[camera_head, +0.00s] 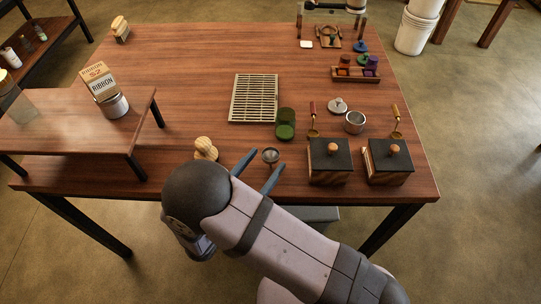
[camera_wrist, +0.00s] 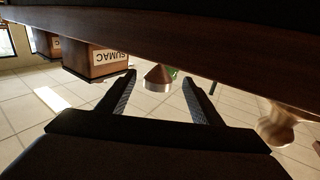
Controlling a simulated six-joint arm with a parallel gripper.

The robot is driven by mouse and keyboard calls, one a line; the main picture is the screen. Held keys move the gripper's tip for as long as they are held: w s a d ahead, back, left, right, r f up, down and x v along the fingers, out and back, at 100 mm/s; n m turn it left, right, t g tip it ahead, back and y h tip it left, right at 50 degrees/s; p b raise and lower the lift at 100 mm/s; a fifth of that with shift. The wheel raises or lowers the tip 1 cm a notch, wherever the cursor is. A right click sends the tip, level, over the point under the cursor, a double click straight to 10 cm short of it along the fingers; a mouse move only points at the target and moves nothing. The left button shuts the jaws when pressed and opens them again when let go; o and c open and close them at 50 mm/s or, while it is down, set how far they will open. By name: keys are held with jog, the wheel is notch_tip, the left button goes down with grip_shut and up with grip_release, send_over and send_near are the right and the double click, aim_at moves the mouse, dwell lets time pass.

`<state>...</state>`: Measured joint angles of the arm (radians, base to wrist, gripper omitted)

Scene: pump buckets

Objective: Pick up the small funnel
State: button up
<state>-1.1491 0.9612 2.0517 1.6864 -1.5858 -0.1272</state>
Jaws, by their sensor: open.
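The small funnel (camera_head: 270,156) is a grey metal cone near the table's front edge, left of the two lidded boxes. In the wrist view, which is upside down, the funnel (camera_wrist: 158,77) shows a brownish cone with a bright metal rim. My gripper (camera_head: 269,159) is open, with one finger on each side of the funnel in the head view. In the wrist view the gripper (camera_wrist: 159,77) also frames the funnel between its fingertips. I see space on both sides of it and cannot tell the exact depth between them.
A wooden box with a dark lid (camera_head: 330,162) stands right of the funnel; a similar box (camera_head: 388,162) stands beyond it. A pale wooden object (camera_head: 205,148) sits to the left. A green container (camera_head: 285,124) stands behind.

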jog(key=shift+p+x, duration=1.05)
jog(key=shift+x, duration=2.6)
jog(key=shift+s+d, duration=0.1)
jog(key=shift+d, duration=0.05)
jog(key=c, duration=1.1)
